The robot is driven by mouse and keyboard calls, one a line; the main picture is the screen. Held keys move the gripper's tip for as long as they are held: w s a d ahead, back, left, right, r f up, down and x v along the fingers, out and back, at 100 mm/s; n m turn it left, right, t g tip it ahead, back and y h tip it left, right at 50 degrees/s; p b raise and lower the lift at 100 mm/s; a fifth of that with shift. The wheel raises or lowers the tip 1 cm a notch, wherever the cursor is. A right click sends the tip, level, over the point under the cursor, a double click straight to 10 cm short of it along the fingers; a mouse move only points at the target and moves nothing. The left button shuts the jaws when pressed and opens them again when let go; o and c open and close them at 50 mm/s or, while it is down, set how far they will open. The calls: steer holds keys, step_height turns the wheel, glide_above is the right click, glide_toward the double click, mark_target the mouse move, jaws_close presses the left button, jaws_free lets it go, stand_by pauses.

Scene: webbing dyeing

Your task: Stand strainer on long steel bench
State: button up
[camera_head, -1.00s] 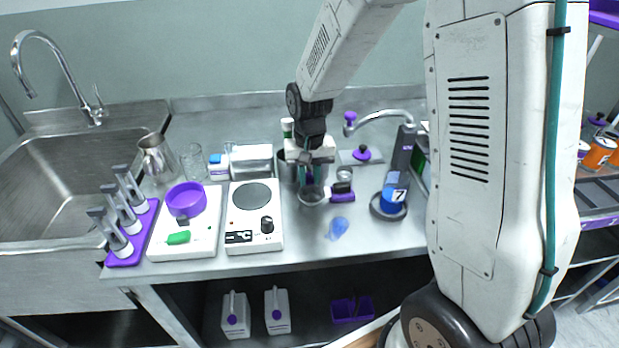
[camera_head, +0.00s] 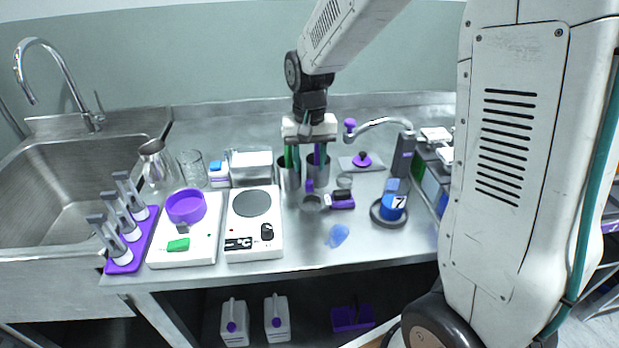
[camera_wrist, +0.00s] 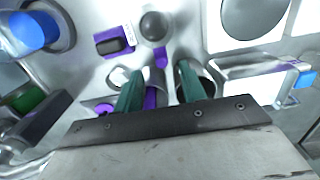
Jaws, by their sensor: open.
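The strainer (camera_head: 311,202) appears as a small round grey bowl with a purple handle, on the long steel bench (camera_head: 290,258) in front of two steel beakers. In the wrist view its bowl (camera_wrist: 153,26) is at the top middle, with purple below it towards my fingers. My gripper (camera_head: 307,153) is above the beakers, behind the strainer bowl. Its two green fingers (camera_wrist: 160,90) are apart, and the bowl lies beyond their tips. I see no finger touching the bowl. Whether the purple between the fingers is all handle is unclear.
Steel beakers (camera_head: 289,180) stand below my gripper. A purple-and-black block (camera_head: 342,200) lies right of the strainer, a blue blob (camera_head: 338,235) in front. The bench's front edge is partly clear.

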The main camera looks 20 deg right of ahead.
mark_target(310, 183)
steer(key=s+r+n+t, duration=0.1)
steer(key=s+r+n, duration=0.1)
steer(key=s+r, duration=1.1)
steer(key=s+n, duration=0.1)
steer(key=s, duration=1.2)
steer(key=shift+s+f+n+t, duration=0.3)
steer(key=shift+s+t, duration=0.05)
steer(key=shift+t, duration=0.05)
